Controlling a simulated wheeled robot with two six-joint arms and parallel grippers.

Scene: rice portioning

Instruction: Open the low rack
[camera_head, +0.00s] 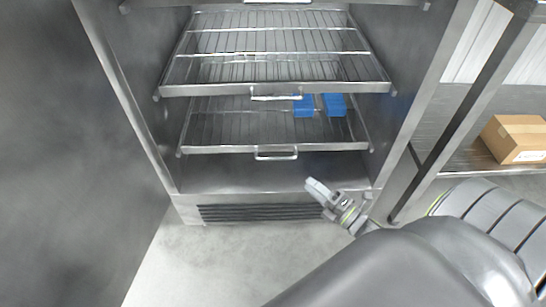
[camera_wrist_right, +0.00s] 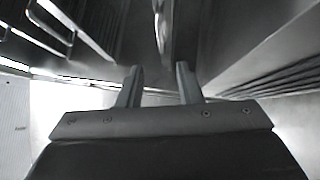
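The low rack (camera_head: 228,149) is a wire shelf in the lower part of the steel cabinet, with a bar handle (camera_head: 276,154) at the middle of its front edge. Two blue blocks (camera_head: 304,106) show at its right rear, partly seen past the rack above. My right gripper (camera_head: 310,184) is in front of the cabinet, below and right of the handle, and apart from it. In the right wrist view its two fingers (camera_wrist_right: 160,84) stand apart with nothing between them. My left gripper is not in view.
An upper wire rack (camera_head: 215,89) with its own handle is above the low rack. The cabinet door (camera_head: 60,160) stands open at the left. A cardboard box (camera_head: 516,138) sits on a shelf at the right. The floor (camera_head: 240,260) in front is clear.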

